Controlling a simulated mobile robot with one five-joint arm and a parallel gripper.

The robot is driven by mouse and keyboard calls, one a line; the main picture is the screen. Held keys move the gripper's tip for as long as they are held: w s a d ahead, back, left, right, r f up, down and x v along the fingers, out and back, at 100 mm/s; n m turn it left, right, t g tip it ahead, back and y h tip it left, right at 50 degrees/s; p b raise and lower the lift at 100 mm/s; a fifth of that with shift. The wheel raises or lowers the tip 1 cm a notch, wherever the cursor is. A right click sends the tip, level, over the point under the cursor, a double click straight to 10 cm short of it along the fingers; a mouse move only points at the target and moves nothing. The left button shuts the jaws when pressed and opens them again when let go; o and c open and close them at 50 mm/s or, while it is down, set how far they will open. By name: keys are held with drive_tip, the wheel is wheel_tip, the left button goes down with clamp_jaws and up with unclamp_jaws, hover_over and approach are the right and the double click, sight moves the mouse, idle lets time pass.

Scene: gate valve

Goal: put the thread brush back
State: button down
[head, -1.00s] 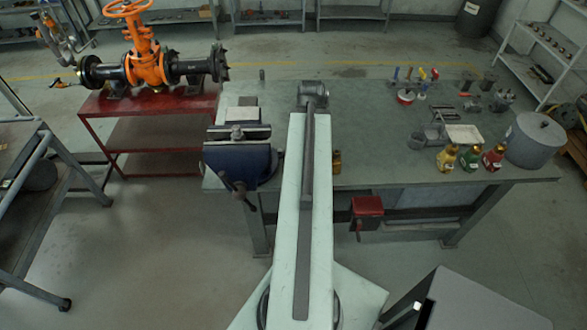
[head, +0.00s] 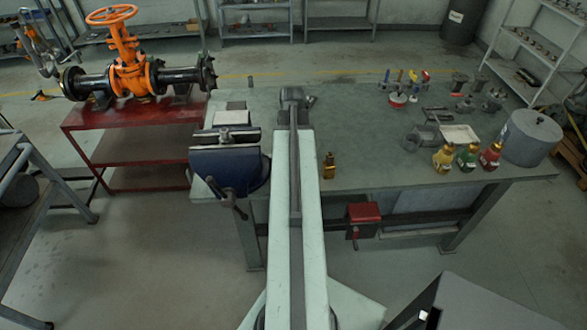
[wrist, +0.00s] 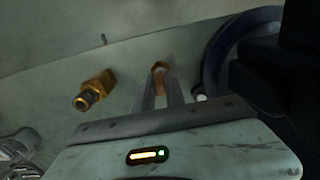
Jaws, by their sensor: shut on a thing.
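My gripper (wrist: 163,88) is shut on a small orange-brown thing (wrist: 159,67), seen between its fingertips in the wrist view. It is probably the thread brush, but most of it is hidden and its bristles cannot be made out. In the head view, my gripper (head: 293,95) is over the left part of the green bench (head: 365,125), right of the blue vise (head: 228,165). Its fingers cannot be made out there. Several tools with coloured handles (head: 412,77) stand at the bench's back right.
A brass fitting or bottle (wrist: 95,90) is left of my fingers in the wrist view. Yellow (head: 443,160), green (head: 467,158) and red (head: 490,157) bottles and a grey drum (head: 531,137) stand at the bench's right. The bench's middle is clear.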

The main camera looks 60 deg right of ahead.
wheel_tip(320, 180, down, 4)
drive_tip(key=b, duration=0.3)
drive_tip(key=shift+b, duration=0.4)
drive_tip(key=shift+r, duration=0.3)
drive_tip(key=shift+f, duration=0.2)
drive_tip(key=c, duration=1.4)
unclamp_jaws()
drive_tip(key=shift+r, duration=0.15)
wheel_tip(320, 180, up, 12)
drive_tip(key=p, duration=1.2)
drive_tip(key=shift+r+p, duration=0.15)
drive_tip(key=shift+p, duration=0.2)
